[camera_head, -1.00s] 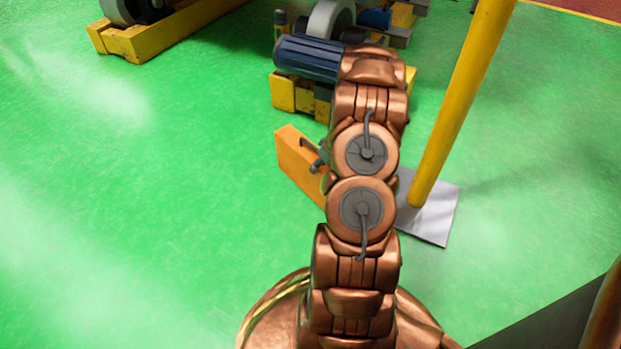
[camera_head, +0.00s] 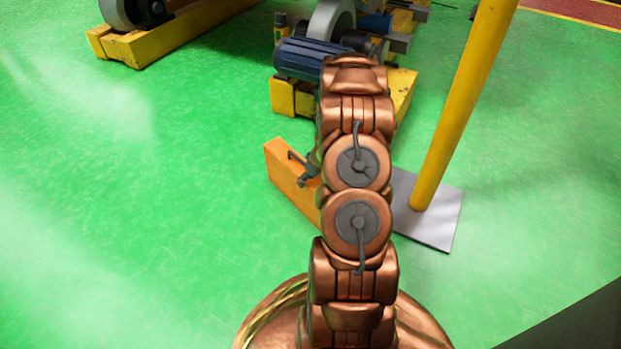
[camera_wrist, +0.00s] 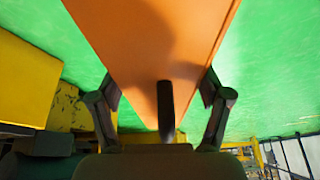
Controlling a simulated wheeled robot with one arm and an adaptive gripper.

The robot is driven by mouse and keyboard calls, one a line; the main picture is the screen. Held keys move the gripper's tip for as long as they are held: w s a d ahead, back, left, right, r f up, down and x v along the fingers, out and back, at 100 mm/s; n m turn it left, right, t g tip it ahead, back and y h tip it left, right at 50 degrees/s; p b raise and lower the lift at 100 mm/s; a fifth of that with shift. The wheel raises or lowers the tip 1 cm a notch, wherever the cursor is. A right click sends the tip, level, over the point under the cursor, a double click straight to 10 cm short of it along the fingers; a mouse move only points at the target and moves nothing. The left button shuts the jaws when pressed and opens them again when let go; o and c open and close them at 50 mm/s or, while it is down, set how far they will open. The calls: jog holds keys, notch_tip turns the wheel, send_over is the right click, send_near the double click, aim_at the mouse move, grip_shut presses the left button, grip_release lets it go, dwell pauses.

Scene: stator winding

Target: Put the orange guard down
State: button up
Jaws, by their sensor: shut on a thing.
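The orange guard (camera_head: 290,182) is a flat orange panel with a dark handle, seen left of my copper arm in the head view. My arm hides its right end. In the wrist view the orange guard (camera_wrist: 150,40) fills the top middle, with its dark handle (camera_wrist: 166,110) between the fingers. My gripper (camera_wrist: 164,95) is shut on the guard, one dark finger at each side. In the head view only a bit of my gripper (camera_head: 312,170) shows beside the arm. I cannot tell whether the guard touches the floor.
A yellow-based machine with a blue motor (camera_head: 306,58) stands just beyond the guard. A yellow post (camera_head: 462,110) on a grey plate (camera_head: 428,232) stands to the right. Another yellow frame (camera_head: 150,50) is at the upper left. The green floor (camera_head: 130,190) on the left is clear.

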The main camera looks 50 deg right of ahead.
jog(key=o, duration=1.3)
jog(key=shift+r, duration=0.1)
